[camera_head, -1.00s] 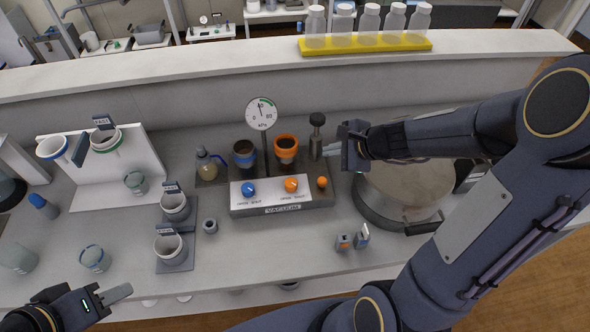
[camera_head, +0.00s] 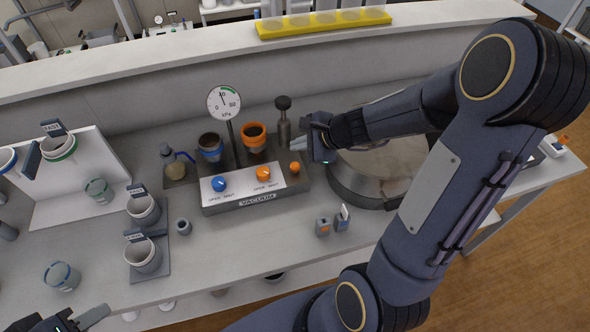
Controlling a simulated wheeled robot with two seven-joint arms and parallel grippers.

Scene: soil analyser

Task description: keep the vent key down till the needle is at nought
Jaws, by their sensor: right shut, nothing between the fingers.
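The vacuum unit (camera_head: 256,203) stands mid-bench, with a blue knob (camera_head: 219,183), an orange knob (camera_head: 263,173) and a small round orange button (camera_head: 295,168) at its right end. Which part is the vent key I cannot read. The kPa gauge (camera_head: 224,103) rises behind on a post; its needle points up and slightly left, away from the 0 mark. My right gripper (camera_head: 303,143) is shut and empty, above and slightly right of the orange button, apparently not touching it. My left gripper (camera_head: 92,316) is cut off at the bottom left; its jaw state is unclear.
A black-topped metal cylinder (camera_head: 284,128) stands behind the button, close to my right gripper. Two filter cups, blue-banded (camera_head: 211,152) and orange-banded (camera_head: 254,146), sit on the unit. A large round metal vessel (camera_head: 375,175) lies right, under my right arm.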

